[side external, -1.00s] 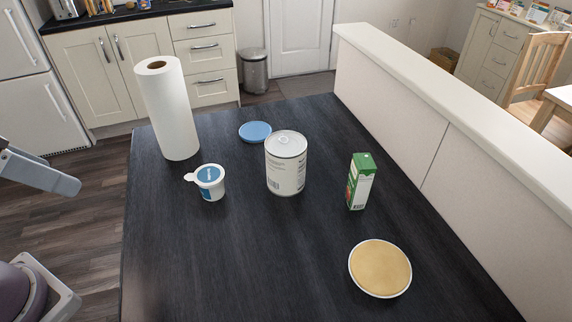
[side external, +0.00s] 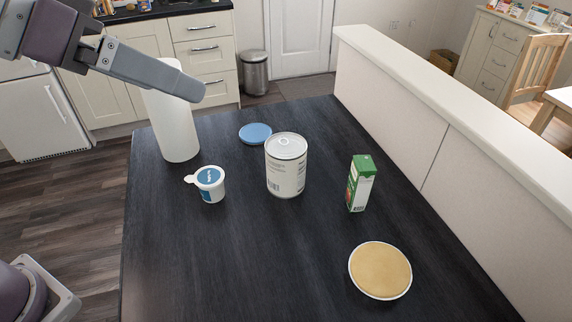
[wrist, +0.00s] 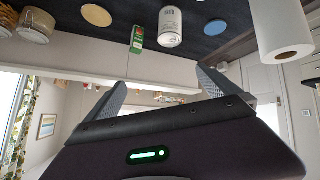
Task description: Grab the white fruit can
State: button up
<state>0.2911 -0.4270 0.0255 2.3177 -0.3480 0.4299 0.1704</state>
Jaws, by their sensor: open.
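The white can (side external: 286,165) stands upright on the dark table in the side external view, near the middle, with a ring-pull lid on top. Small print shows on its side, but I cannot read it. It also shows in the wrist view (wrist: 171,27), upside down near the top. My gripper shows in the wrist view (wrist: 162,86) with its two fingers spread wide and nothing between them. It is well apart from the can. In the side external view my arm comes in at the upper left, in front of the paper towel roll.
A white tub (side external: 209,184) stands left of the can, and a green-topped carton (side external: 360,184) right of it. A blue disc (side external: 255,133) lies behind. A tan round dish (side external: 380,269) lies at front right. The paper towel roll (side external: 176,131) stands at back left. The table's front left is clear.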

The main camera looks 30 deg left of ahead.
jog(key=w+d+t, duration=0.2)
jog(key=w+d, duration=0.3)
jog(key=w, duration=0.2)
jog(key=n+t+y, duration=0.2)
jog(key=t+y, duration=0.2)
send_over(274, 172)
jog(key=s, duration=0.3)
notch_tip(274, 172, down, 8)
jog(key=f, duration=1.7)
jog(key=shift+w+f, duration=0.2)
jog(key=shift+f, duration=0.05)
jog(key=x, duration=0.7)
jog(key=shift+d+r, duration=0.2)
jog(key=shift+r, duration=0.25)
jog(key=c, duration=2.1)
